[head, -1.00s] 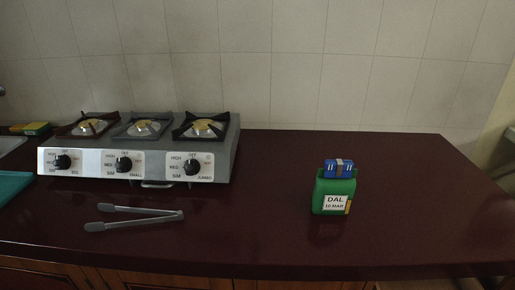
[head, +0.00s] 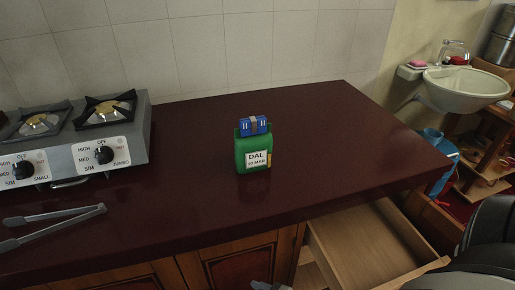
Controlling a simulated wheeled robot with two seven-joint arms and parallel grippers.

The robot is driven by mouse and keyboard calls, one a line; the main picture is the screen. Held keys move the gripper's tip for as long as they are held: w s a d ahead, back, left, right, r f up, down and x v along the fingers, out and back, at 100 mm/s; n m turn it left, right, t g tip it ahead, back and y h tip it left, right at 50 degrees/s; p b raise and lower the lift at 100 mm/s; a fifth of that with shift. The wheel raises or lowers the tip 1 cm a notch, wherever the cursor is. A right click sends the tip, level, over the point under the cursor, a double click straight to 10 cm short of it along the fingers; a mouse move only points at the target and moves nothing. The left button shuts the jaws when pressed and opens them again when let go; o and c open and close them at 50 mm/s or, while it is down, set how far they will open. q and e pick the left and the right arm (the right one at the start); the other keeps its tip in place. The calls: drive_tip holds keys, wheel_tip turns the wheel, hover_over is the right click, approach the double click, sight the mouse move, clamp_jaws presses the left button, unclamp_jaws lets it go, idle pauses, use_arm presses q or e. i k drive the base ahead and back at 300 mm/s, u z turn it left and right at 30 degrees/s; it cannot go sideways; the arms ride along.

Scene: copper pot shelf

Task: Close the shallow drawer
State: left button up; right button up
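The shallow drawer (head: 362,243) is pulled open under the right part of the dark red counter. Its pale wooden inside shows and looks empty. Its front panel is at the lower right, partly behind a dark arm part of mine. A small grey tip, seemingly of my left gripper (head: 268,286), shows at the bottom edge, left of the drawer. Too little of it shows to tell if it is open. My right gripper is not in view.
A green DAL container (head: 253,154) with a blue pack (head: 254,125) on it stands on the counter (head: 330,130). A stove (head: 95,140) and grey tongs (head: 50,222) are at left. A washbasin (head: 466,84) and wooden shelf (head: 485,175) stand beyond the right end.

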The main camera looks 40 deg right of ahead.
sight(372, 246)
drive_tip(key=z, duration=2.35)
drive_tip(key=k, duration=0.25)
drive_tip(key=u, duration=1.95)
drive_tip(key=k, duration=1.05)
drive_tip(key=z, duration=0.95)
drive_tip(key=i, duration=0.95)
